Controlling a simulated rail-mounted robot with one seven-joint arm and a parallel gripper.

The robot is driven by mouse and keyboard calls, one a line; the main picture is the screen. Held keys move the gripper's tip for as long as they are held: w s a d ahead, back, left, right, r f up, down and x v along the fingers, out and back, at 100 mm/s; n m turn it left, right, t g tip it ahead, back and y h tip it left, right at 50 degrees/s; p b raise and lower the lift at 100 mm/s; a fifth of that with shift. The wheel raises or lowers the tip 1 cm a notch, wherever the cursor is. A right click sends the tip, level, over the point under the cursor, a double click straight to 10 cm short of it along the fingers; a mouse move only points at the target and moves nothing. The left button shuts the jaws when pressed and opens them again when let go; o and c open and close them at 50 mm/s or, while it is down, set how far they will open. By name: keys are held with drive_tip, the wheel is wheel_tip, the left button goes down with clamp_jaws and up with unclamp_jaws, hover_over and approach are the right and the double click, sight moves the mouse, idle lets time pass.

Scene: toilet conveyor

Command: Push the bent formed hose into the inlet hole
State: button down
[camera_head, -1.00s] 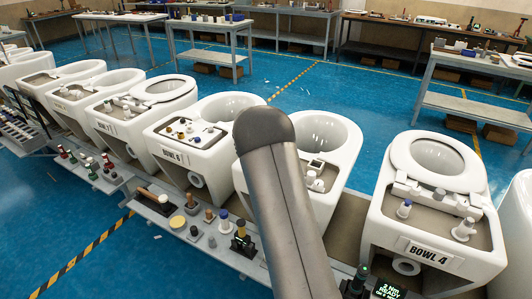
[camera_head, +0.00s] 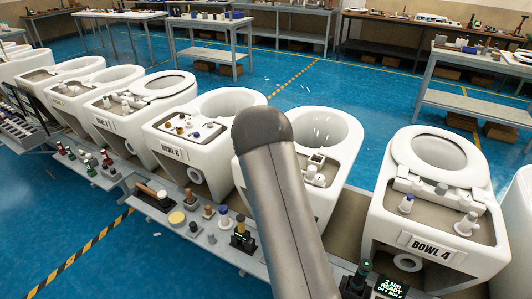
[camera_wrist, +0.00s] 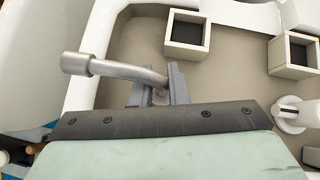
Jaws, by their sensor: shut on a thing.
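The bent formed hose (camera_wrist: 120,69) is a grey curved tube with a thicker collar at its left end, seen in the wrist view. My gripper (camera_wrist: 160,86) is shut on its right end. The hose sticks out to the left from the fingers, over the beige recessed deck of a white bowl and its white rim. In the head view my arm hides the gripper and hose. Two square, dark-centred sockets (camera_wrist: 187,36) (camera_wrist: 293,53) stand on the deck, apart from the hose. I cannot tell which opening is the inlet hole.
A white round fitting (camera_wrist: 290,113) stands on the deck right of my gripper. In the head view, Bowl 4 (camera_head: 425,244) is to the right and Bowl 6 (camera_head: 170,153) to the left. A parts shelf (camera_head: 205,232) with small items runs along the front.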

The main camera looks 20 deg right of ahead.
drive_tip(key=shift+r+p, duration=1.4)
drive_tip(key=shift+r, duration=0.05)
drive_tip(key=shift+f, duration=0.1)
idle(1.1)
drive_tip(key=shift+f+b, duration=1.25)
drive_tip(key=shift+f, duration=0.15)
drive_tip(key=c, duration=1.3)
unclamp_jaws()
drive_tip(key=shift+c, duration=0.2)
drive_tip(key=v, duration=1.7)
drive_tip(key=shift+s+r+b, duration=0.15)
drive_tip(key=shift+r+b, duration=0.05)
drive_tip(key=shift+b, duration=0.25)
